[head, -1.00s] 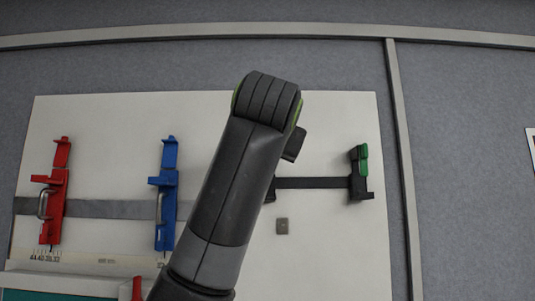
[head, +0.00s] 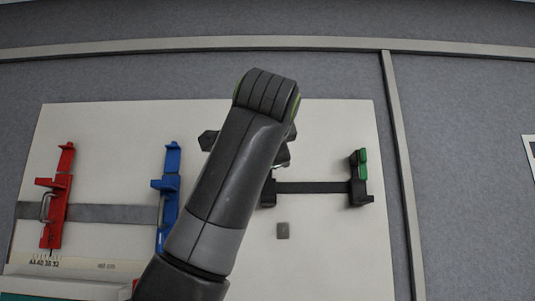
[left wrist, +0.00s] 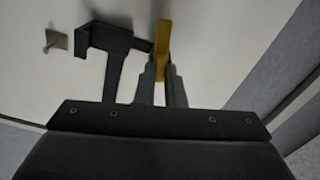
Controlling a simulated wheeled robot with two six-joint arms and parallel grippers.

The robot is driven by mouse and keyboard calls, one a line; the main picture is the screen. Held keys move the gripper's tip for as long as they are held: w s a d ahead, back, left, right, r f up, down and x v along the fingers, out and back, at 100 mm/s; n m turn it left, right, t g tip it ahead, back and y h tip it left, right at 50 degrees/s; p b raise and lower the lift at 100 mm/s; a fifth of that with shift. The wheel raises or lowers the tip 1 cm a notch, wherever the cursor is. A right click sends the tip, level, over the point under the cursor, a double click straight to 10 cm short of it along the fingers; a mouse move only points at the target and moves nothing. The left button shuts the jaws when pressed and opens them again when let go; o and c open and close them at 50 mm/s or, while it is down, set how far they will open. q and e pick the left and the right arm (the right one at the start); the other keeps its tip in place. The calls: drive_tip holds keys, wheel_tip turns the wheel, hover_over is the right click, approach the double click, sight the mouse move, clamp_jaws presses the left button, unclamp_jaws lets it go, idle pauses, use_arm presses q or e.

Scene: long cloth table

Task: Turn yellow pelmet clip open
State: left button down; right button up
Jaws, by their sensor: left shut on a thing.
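The yellow clip (left wrist: 162,45) shows in the left wrist view as an upright narrow bar beside a black bracket (left wrist: 108,40). My left gripper (left wrist: 161,72) is shut on it, one finger on each side. In the head view my left arm hides the yellow clip. Only a small part of the left gripper (head: 282,156) shows there, past the arm's right edge. The lower end of the black bracket (head: 268,194) shows just right of the arm. My right gripper is in neither view.
A green clip (head: 363,165) sits on a black bracket at the right end of a dark strap (head: 310,187). A red holder (head: 57,200) and a blue holder (head: 168,205) stand at left. A small grey square (head: 283,230) lies on the white board (head: 335,250).

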use_arm(q)
drive_tip(key=shift+m, duration=1.3)
drive_tip(key=shift+b, duration=0.3)
drive_tip(key=c, duration=1.5)
unclamp_jaws()
drive_tip(key=s+b, duration=0.8)
drive_tip(key=s, duration=0.9)
drive_tip(key=shift+s, duration=0.15)
